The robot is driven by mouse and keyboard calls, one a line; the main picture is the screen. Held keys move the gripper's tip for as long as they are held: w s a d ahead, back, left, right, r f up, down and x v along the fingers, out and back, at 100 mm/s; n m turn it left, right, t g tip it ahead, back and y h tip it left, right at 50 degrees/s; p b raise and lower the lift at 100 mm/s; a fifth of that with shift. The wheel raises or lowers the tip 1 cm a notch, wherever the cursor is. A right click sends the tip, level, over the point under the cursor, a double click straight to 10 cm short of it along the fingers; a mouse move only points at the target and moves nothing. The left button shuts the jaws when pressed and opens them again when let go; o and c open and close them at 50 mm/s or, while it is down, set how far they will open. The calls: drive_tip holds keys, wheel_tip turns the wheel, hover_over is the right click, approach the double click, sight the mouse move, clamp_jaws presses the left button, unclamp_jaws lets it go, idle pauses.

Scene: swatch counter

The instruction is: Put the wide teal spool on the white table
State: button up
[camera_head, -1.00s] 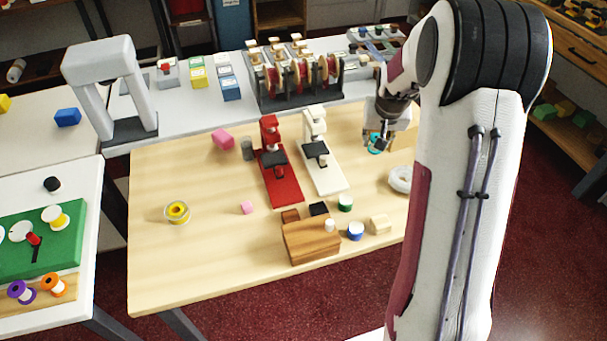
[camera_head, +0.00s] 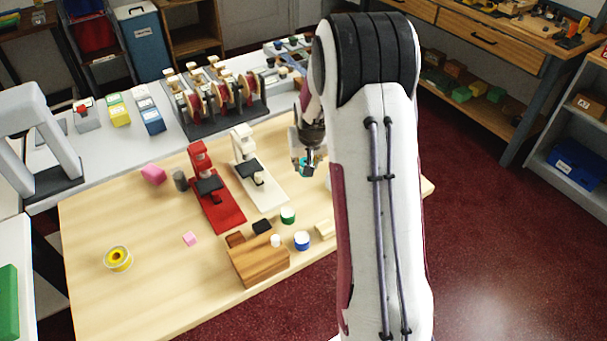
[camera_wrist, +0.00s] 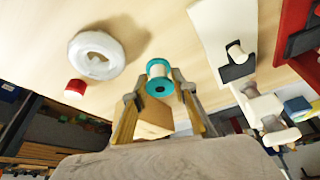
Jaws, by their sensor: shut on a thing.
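The teal spool (camera_wrist: 159,70) has teal flanges and a pale core. It sits between the fingertips of my gripper (camera_wrist: 160,88) in the wrist view, and the fingers are shut on it. In the head view my gripper (camera_head: 306,163) holds the spool (camera_head: 307,169) above the right part of the wooden table, right of the white stand. A white table (camera_head: 12,232) shows only in part at the left edge, with a green board on it. A long pale counter (camera_head: 105,165) runs behind the wooden table.
A red stand (camera_head: 219,207) and a white stand (camera_head: 262,185) rise beside my gripper. A wooden block (camera_head: 259,266) and small spools are nearer. A yellow spool (camera_head: 118,258) lies left. A grey arch (camera_head: 40,140) stands at far left. A white ring (camera_wrist: 75,47) lies near my gripper.

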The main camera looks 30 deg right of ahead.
drive_tip(key=shift+f, duration=0.3)
drive_tip(key=shift+f, duration=1.9)
drive_tip(key=shift+f, duration=0.1)
drive_tip(key=o, duration=1)
drive_tip(key=shift+v, duration=6.1)
